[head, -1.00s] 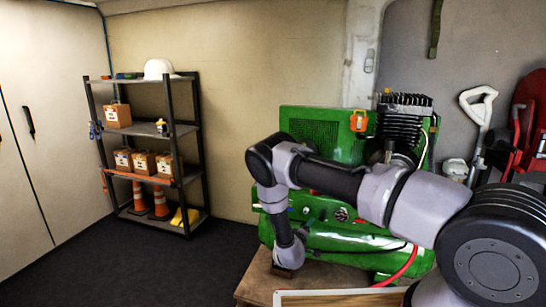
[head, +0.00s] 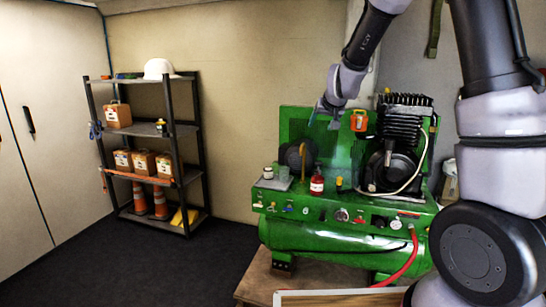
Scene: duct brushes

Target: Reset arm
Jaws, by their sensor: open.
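My arm is raised on the right side of the head view, its upper part running out of the top of the picture. My gripper (head: 326,115) hangs at the end of the forearm, in front of the upper part of the green compressor (head: 330,238). It looks empty, and its fingers are small and hard to make out. An orange item (head: 359,120) is just right of it. A dark round brush-like thing (head: 298,155) and a yellow-brown hooked piece (head: 303,160) stand below it.
A red bottle (head: 317,184) and a small white jar (head: 268,172) stand on the compressor's top. The black engine (head: 403,125) is to the right. A shelf rack (head: 201,150) with boxes and cones stands at left. The dark floor (head: 130,270) is clear.

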